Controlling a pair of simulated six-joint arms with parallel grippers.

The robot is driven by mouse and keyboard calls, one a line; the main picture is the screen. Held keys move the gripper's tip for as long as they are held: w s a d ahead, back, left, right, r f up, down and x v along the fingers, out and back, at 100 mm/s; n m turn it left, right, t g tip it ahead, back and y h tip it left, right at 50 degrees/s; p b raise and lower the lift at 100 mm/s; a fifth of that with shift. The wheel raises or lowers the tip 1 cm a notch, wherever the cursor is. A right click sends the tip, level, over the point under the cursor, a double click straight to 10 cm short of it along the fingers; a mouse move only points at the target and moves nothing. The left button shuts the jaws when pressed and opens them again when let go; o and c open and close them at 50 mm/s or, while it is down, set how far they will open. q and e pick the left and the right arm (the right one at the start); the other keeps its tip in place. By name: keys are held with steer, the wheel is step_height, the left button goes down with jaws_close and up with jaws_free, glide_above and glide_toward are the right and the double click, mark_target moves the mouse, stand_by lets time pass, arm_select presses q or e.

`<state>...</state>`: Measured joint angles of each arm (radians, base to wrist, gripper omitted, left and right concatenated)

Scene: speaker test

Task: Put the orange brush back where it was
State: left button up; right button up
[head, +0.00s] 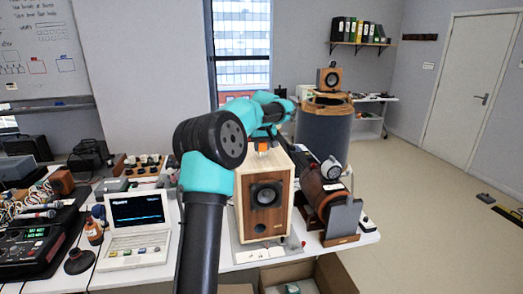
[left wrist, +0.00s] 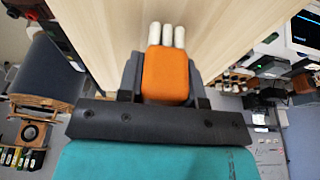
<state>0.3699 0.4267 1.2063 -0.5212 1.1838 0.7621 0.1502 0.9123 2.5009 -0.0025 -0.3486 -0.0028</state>
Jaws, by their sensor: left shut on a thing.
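The orange brush (left wrist: 166,75) is in my left gripper (left wrist: 166,88), which is shut on it. In the left wrist view its orange body sits between the dark fingers, with several pale rounded tips beyond it against a light wooden surface. In the head view a small orange bit of the brush (head: 263,147) shows at the top of the wooden speaker (head: 265,200), below my teal left arm. I cannot tell whether the brush touches the speaker top. My right gripper is not in view.
The white table (head: 140,272) holds a laptop (head: 138,212) left of the speaker. A dark red cylinder (head: 315,190) on a wooden stand is close on its right. Open cardboard boxes (head: 335,275) are below the front edge. A large drum (head: 323,130) with another speaker stands behind.

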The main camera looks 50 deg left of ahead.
arm_select(q)
steer(key=shift+f, duration=0.75)
steer(key=o, duration=0.9)
steer(key=shift+f, duration=0.1)
steer(key=shift+o, duration=0.2)
steer(key=v, duration=1.2)
